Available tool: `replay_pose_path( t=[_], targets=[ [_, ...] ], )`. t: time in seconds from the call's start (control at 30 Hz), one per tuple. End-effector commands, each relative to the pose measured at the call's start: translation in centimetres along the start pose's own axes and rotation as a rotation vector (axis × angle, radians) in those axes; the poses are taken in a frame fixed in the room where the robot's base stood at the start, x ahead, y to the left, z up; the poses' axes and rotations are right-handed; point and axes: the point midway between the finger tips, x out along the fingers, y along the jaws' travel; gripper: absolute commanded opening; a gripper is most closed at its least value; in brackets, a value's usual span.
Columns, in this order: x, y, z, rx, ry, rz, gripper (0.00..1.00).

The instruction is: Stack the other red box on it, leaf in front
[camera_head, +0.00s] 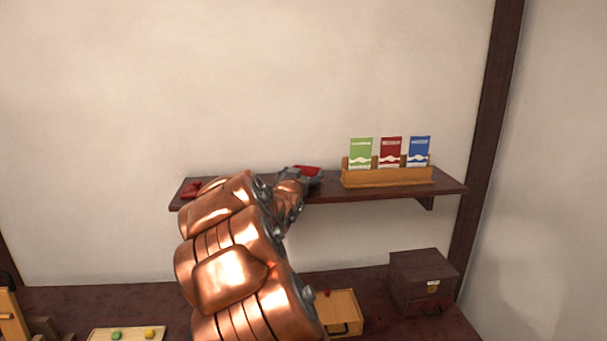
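A red box (307,170) is at the wooden wall shelf (330,193), at my gripper (306,175). Its top shows between or just beyond the dark fingertips. The picture is too small to tell whether the fingers press on it, or whether it rests on the shelf. A second red thing, likely the other red box (190,189), lies at the shelf's left end, partly hidden by my copper arm. No leaf mark can be made out on either.
A wooden rack (388,178) with green, red and blue packets stands on the shelf, right of my gripper. Below, a dark counter (60,300) holds a dark drawer box (422,280), a light wooden drawer or tray (345,312), and a board (128,335) with green and yellow pieces.

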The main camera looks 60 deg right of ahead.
Motion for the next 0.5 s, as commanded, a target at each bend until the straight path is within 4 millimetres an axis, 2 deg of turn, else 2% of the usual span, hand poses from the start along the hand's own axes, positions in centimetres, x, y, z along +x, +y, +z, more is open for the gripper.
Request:
replay_pose_path(
  t=[0.33,0.5],
  targets=[
    [-0.1,0.0,-0.4,0.0,-0.001,0.0,1.0],
    [-1.7,-0.1,-0.3,0.0,0.001,-0.001,1.0]
  ],
)
